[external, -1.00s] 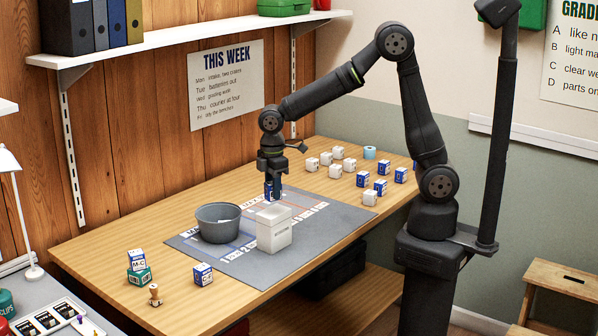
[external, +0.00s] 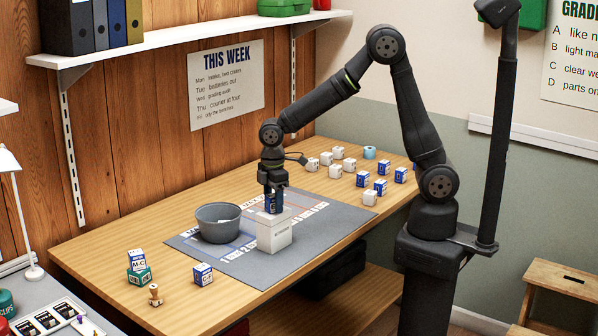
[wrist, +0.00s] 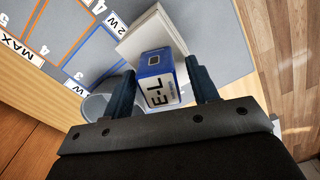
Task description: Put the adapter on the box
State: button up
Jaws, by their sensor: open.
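The adapter is most likely the small blue-and-white block lettered "E-L" (wrist: 158,80); nothing else in view is clearly an adapter. It also shows as a blue patch in the external view (external: 271,204). The white box (external: 273,235) stands on the grey mat, and its pale top shows in the wrist view (wrist: 148,36). The block is at the box's top and appears to rest on it. My gripper (wrist: 164,84) is open around the block, with a finger on each side and visible gaps. The block's underside is hidden.
A grey bin (external: 218,224) stands just left of the box on the grey mat (external: 318,232). Several white and blue blocks (external: 362,180) lie at the far right. Another blue-and-white block (external: 203,274) sits at the front. The mat right of the box is clear.

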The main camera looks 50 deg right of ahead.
aim_at(273, 195)
notch_tip(273, 195, up, 12)
jog(key=shift+r, duration=0.15)
dwell(0.3)
jog(key=shift+f, duration=4.2)
jog(key=shift+f, duration=0.1)
